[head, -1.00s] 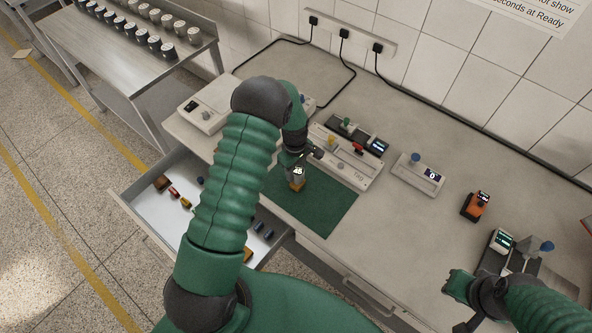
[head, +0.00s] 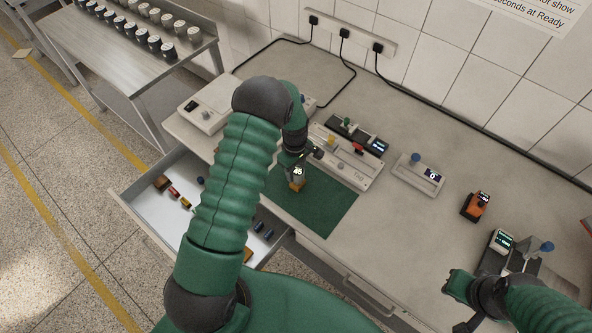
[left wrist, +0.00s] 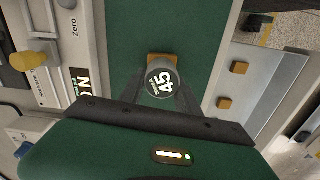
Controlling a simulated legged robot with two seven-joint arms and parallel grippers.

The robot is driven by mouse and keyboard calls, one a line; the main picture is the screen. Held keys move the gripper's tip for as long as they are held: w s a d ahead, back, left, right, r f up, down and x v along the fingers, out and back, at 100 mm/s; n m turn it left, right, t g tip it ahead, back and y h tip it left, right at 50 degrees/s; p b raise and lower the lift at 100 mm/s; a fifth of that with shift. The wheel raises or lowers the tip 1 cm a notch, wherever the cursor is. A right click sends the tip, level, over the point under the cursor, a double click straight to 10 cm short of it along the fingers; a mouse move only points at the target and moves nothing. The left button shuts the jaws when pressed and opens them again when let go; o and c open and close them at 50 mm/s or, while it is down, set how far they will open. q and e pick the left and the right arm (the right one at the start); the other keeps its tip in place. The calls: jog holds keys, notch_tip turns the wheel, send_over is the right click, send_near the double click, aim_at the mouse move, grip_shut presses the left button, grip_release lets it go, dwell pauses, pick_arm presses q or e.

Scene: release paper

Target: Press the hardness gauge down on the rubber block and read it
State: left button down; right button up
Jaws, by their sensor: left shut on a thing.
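My left gripper (head: 294,162) is shut on the hardness gauge (head: 297,171), above the green mat (head: 325,208). In the left wrist view the gripper's dark fingers (left wrist: 161,90) flank the gauge's round dark face (left wrist: 163,84), which shows a white 45. The orange-brown rubber block (head: 297,186) is directly below the gauge; its edge also shows in the left wrist view (left wrist: 161,57). The gauge hides the rest of the block and the place where they meet. My right gripper (head: 457,285) hangs at the lower right, away from the block; its opening is unclear.
An open drawer (head: 140,192) below the bench holds small coloured blocks. A long grey instrument (head: 345,160) lies behind the mat. The bench front right of the mat is clear.

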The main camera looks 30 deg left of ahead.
pick_arm(q)
jog(key=shift+s+f, duration=0.1)
jog(key=shift+s, duration=0.05)
jog(key=c, duration=1.3)
grip_release()
jog(key=o, duration=0.5)
jog(key=shift+o, duration=0.2)
notch_tip(320, 180, up, 17)
jog(key=b, duration=0.3)
jog(key=s+d+f+m+t+b, duration=0.2)
jog(key=s+d+f+m+b, duration=0.2)
jog(key=s+d+m, duration=0.8)
jog(key=s+f+m, duration=0.1)
jog(key=s+m, duration=0.2)
jog(key=shift+s+f+m+t, duration=0.15)
jog(key=shift+s+m+t, duration=0.15)
jog(key=shift+m, duration=0.1)
